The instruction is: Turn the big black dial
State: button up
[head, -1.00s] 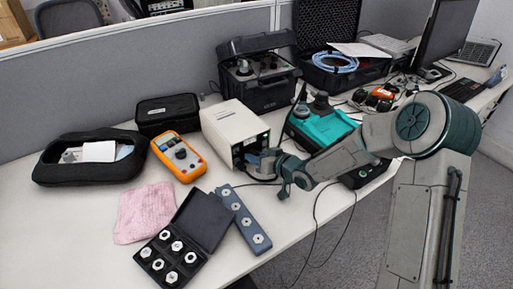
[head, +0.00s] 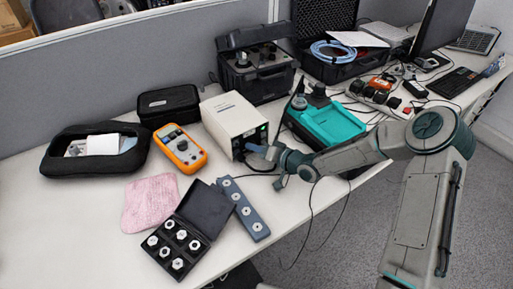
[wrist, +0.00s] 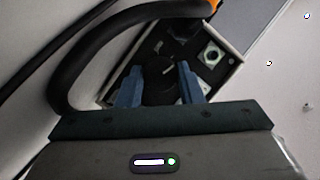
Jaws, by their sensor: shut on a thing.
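The big black dial (wrist: 158,82) with a white pointer line is on the front panel of the white box. In the wrist view my gripper (wrist: 158,86) has its two blue fingers on either side of the dial, shut on it. In the head view the white box (head: 228,114) stands mid-table, and my gripper (head: 258,156) reaches its front panel from the right. The dial itself is hidden behind the gripper in the head view.
A thick black cable (wrist: 75,60) arcs beside the panel. An orange multimeter (head: 180,149), a grey strip with round fittings (head: 243,208), an open black case (head: 205,215) and a teal device (head: 328,124) stand around the box.

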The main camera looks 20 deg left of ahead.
jog(key=o, duration=0.7)
jog(key=shift+d, duration=0.15)
jog(key=v, duration=1.3)
jog(key=shift+d+r, duration=0.1)
jog(key=shift+d, duration=0.2)
